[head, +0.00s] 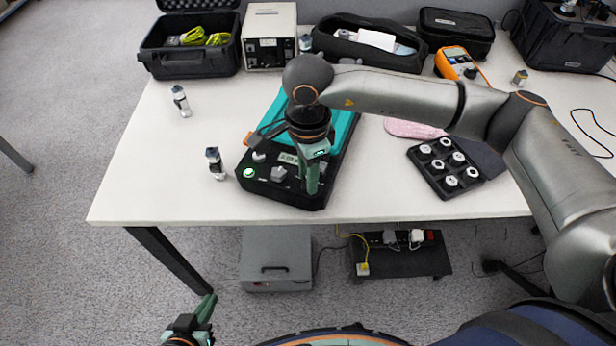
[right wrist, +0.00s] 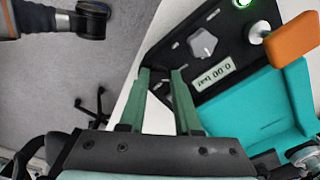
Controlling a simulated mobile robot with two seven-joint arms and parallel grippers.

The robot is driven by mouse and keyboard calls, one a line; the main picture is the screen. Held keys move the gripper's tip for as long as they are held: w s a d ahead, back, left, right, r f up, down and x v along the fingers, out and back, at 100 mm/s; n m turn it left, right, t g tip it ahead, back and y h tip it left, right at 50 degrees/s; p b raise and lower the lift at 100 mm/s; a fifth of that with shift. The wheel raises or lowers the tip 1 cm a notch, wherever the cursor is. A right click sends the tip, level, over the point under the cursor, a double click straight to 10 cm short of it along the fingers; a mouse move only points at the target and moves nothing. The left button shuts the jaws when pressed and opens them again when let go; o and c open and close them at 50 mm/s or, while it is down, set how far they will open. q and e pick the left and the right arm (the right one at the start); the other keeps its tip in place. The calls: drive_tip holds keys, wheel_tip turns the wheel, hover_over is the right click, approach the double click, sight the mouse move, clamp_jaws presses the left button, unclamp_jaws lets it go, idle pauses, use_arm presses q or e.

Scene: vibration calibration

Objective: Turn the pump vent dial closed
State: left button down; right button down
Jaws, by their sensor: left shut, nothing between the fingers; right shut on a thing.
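The pump (head: 262,194) is a black case with a teal top and a front panel, near the table's front edge. The panel carries a lit green button (head: 248,172), a grey knob (head: 279,173) and a display (right wrist: 213,72) reading 0.00 bar. My right gripper (head: 312,190) points down at the right end of the panel, its fingers (right wrist: 160,72) shut on what seems to be the vent dial. The fingers hide that dial, so its setting cannot be read. My left gripper (head: 207,306) is shut and empty, low in front of the table.
An orange lever (right wrist: 292,40) stands by the panel. A black tray of white hex parts (head: 425,172) lies to the right. Cases and a power unit (head: 268,36) line the back. The table's left front is clear.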

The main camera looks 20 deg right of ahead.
use_arm(q)
drive_tip(key=shift+a+f, duration=0.1)
drive_tip(key=shift+a, duration=0.1)
drive_tip(key=shift+s+f, duration=0.1)
drive_tip(key=shift+s, duration=0.25)
use_arm(e)
drive_tip(key=c, duration=0.6)
unclamp_jaws()
use_arm(q)
drive_tip(key=shift+w, duration=0.1)
use_arm(e)
drive_tip(key=shift+r, duration=0.15)
use_arm(q)
drive_tip(key=shift+w+r+p, duration=0.1)
drive_tip(key=shift+r+p, duration=0.2)
use_arm(e)
wheel_tip(320, 180, up, 12)
drive_tip(key=shift+r, duration=0.15)
drive_tip(key=shift+s, duration=0.15)
